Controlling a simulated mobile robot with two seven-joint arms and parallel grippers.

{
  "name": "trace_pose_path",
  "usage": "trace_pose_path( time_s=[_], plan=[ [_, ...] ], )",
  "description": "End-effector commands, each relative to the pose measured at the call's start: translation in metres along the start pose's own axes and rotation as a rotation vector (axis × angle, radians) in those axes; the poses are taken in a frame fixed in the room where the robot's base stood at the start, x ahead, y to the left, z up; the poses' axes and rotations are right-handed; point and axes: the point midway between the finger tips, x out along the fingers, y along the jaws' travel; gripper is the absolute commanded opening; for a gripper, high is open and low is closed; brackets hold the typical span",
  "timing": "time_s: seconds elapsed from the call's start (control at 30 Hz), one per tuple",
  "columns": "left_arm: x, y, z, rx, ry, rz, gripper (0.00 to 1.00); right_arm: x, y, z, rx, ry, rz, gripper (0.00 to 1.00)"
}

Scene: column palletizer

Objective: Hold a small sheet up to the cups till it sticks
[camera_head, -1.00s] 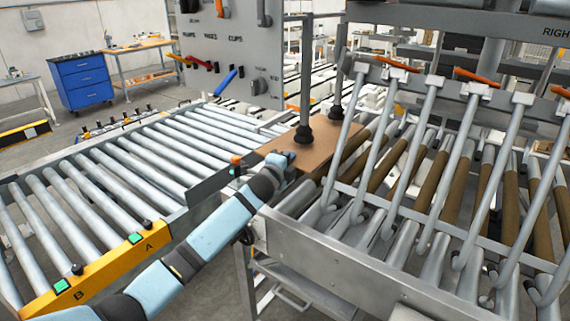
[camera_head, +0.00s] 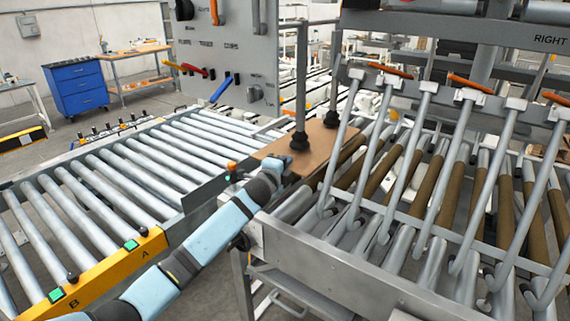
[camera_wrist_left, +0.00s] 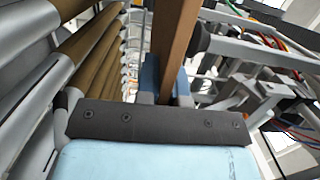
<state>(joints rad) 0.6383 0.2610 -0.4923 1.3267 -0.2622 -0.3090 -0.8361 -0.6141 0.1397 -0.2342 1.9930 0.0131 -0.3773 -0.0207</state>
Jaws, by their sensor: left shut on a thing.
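A small brown sheet (camera_head: 308,142) lies level beneath two black suction cups on upright rods at the middle of the head view. The near cup (camera_head: 299,140) meets the sheet's top face, or nearly so. The far cup (camera_head: 332,118) is at the sheet's far part; I cannot tell whether it touches. My left gripper (camera_head: 283,163) is shut on the sheet's near edge. In the left wrist view the sheet (camera_wrist_left: 174,50) shows edge-on between the two blue-grey fingers (camera_wrist_left: 166,88). My right gripper is not in view.
A roller conveyor (camera_head: 120,175) with a yellow rail (camera_head: 110,268) is at left. Hooked grey bars (camera_head: 400,170) stand over brown-sleeved rollers (camera_head: 455,185) at right. A grey control panel (camera_head: 228,50) rises behind. A metal frame (camera_head: 330,265) borders my left arm.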

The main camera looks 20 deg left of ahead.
Motion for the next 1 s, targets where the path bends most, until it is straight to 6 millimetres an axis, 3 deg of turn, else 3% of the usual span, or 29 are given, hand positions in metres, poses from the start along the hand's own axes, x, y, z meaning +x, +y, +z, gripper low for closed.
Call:
trace_pose_path(
  time_s=[1.0],
  plan=[
    [0.000,-0.011,0.000,0.000,0.000,-0.001,0.00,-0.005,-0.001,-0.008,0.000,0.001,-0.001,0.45]
  ],
)
